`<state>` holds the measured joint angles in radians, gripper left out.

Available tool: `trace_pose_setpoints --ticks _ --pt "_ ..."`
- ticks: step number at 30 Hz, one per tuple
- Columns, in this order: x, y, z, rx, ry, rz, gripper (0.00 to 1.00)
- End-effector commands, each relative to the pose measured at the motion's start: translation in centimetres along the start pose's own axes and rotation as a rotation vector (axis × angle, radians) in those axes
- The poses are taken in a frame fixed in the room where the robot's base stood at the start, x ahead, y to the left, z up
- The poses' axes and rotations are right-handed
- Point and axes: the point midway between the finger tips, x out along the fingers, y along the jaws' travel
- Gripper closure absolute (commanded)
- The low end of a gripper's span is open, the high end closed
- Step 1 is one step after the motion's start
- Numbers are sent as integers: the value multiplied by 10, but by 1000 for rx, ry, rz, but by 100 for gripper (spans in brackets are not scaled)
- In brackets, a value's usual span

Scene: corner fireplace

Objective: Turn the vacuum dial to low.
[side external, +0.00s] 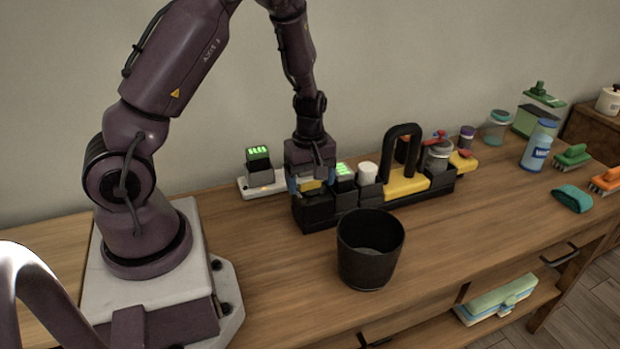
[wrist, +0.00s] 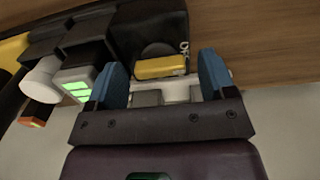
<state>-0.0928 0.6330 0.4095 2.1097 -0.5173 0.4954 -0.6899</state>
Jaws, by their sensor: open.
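A long black unit with yellow parts (side external: 322,216), which may be the vacuum, stands on the wooden counter. My gripper (side external: 311,184) points down over its left end, with blue fingers apart. In the wrist view, a yellow piece (wrist: 160,67) on a black housing (wrist: 140,28) lies between and beyond the fingertips (wrist: 162,72); I cannot tell if they touch it. A white round cap (side external: 367,170) stands further right on the unit and also shows in the wrist view (wrist: 41,78).
A black cup (side external: 369,262) stands in front of the unit. A green-lit display (side external: 258,158) on a white base is behind to the left. A tall black handle (side external: 402,135) rises from the unit.

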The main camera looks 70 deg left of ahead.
Motion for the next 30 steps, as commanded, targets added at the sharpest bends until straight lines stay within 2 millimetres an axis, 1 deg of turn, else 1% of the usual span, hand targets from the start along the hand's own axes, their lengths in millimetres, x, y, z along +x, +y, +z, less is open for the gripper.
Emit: trace_pose_setpoints --ticks 3,4,10,11,20,26,30 --pt "0 0 0 0 0 0 23" --pt "0 0 0 0 0 0 26" --pt "0 0 0 0 0 0 72" --pt "0 0 0 0 0 0 73" --pt "-1 0 0 33 -1 1 73" --pt "-1 0 0 138 -2 1 73" --pt "-1 0 0 248 -2 1 73"
